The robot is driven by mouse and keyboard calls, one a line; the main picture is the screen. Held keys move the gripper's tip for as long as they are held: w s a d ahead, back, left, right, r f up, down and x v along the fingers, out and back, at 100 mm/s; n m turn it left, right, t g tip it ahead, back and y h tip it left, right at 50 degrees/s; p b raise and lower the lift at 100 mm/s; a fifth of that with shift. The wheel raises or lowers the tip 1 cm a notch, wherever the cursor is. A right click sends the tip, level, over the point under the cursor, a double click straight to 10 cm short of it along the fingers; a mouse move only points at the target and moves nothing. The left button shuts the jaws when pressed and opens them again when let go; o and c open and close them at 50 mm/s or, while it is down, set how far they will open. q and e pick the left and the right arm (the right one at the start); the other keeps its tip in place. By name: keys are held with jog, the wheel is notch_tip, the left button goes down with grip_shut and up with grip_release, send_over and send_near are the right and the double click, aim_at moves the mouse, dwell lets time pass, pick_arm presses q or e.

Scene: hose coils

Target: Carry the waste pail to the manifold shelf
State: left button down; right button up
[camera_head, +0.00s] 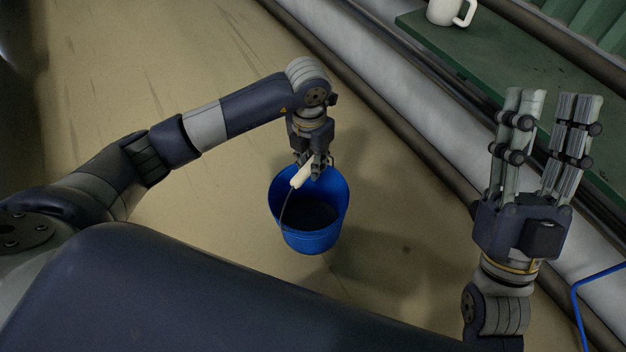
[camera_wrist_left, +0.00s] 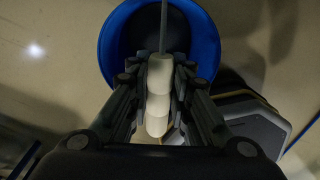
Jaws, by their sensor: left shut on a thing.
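The waste pail (camera_head: 312,239) is a blue bucket with a dark inside, a thin wire bail and a cream handle grip (camera_head: 300,177). My left gripper (camera_head: 312,166) is shut on the grip, and the pail hangs under it. The left wrist view shows the cream grip (camera_wrist_left: 158,95) between the fingers and the blue pail rim (camera_wrist_left: 209,45) beyond. My right gripper (camera_head: 546,148) is raised at the right, fingers up and apart, with nothing between them.
A green shelf (camera_head: 480,62) runs along the upper right, with a white mug (camera_head: 447,12) on it. Thick pale pipes (camera_head: 400,112) run diagonally in front of it. A blue hose (camera_head: 577,300) shows at the lower right. The tan floor (camera_head: 160,60) at left is clear.

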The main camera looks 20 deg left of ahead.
pick_arm(q)
notch_tip(320, 180, down, 6)
jog(key=s+n+p, duration=0.1)
jog(key=n, duration=1.3)
jog(key=shift+s+d+n+p, duration=0.25)
jog(key=shift+d+n+p, duration=0.1)
jog(key=shift+d+n, duration=0.05)
pick_arm(e)
jog(key=w, duration=0.1)
jog(key=w+f+g, duration=0.1)
jog(key=w+f+g+h, duration=0.1)
jog(key=shift+w+a, duration=0.1)
jog(key=shift+a, duration=0.15)
jog(key=shift+w+f+g, duration=0.1)
jog(key=shift+f+g, duration=0.05)
jog(key=shift+g, duration=0.15)
